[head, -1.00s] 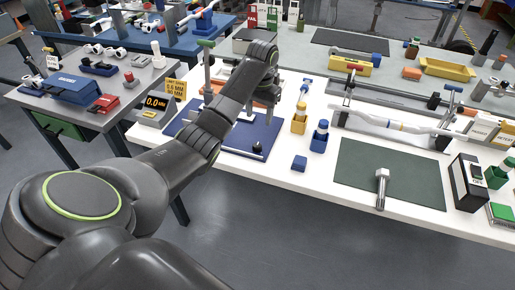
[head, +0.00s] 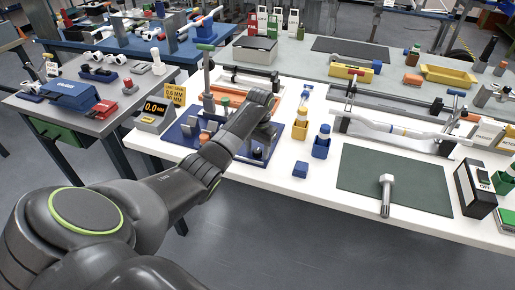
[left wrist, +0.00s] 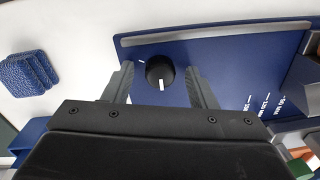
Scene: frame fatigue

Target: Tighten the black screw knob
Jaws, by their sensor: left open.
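The black screw knob (left wrist: 160,73) stands on the blue base plate (left wrist: 225,60) in the left wrist view. Its white pointer line faces the gripper body, and a short white tick lies on the plate up and left of it. My left gripper (left wrist: 158,76) is open, with one finger on each side of the knob and a gap showing on both sides. In the head view the blue base plate (head: 232,158) is on the white table, and my left arm reaches over its right part, hiding some of it. My right gripper is in neither view.
A small blue block (head: 300,169) lies right of the plate, with blue and yellow holders (head: 321,146) behind it. A display box (head: 154,117) stands left. A green mat (head: 390,180) with a large bolt (head: 386,195) lies further right.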

